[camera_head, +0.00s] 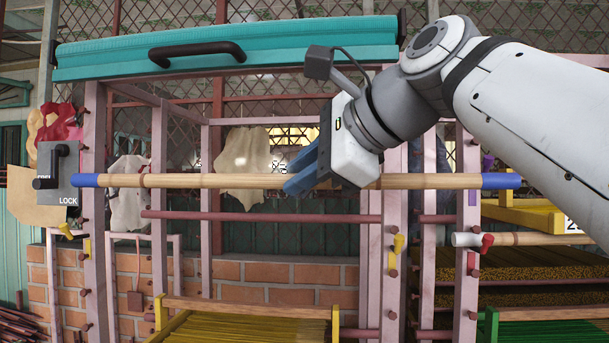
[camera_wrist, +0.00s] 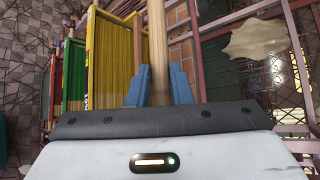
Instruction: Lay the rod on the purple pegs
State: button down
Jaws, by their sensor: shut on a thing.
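The rod (camera_head: 220,181) is a long pale wooden pole with blue ends, held level across the front of the pink rack posts. My gripper (camera_head: 302,172) has blue fingers shut on it near its middle. In the wrist view the rod (camera_wrist: 157,45) runs up between the two fingers (camera_wrist: 157,88). A purple peg (camera_head: 487,163) shows on the right post, just above the rod's right blue end. I cannot make out a purple peg at the left post, where the rod's left end lies by the lock plate. Whether the rod touches any peg is unclear.
A lock plate with a dark handle (camera_head: 58,172) is at the left. A teal lid (camera_head: 230,47) spans the top. A second pole (camera_head: 530,239) rests lower right by a red peg (camera_head: 487,243). Yellow (camera_head: 398,243) pegs sit below. A dark red bar (camera_head: 260,217) crosses underneath.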

jog(key=s+a+r, duration=0.1)
jog(key=s, duration=1.7)
jog(key=shift+a+r+p, duration=0.2)
jog(key=shift+r+p, duration=0.15)
jog(key=shift+p, duration=0.1)
dwell(0.3)
notch_tip(320, 180, down, 3)
jog(key=b, duration=0.2)
jog(key=shift+a+r+b, duration=0.1)
jog(key=shift+b, duration=0.3)
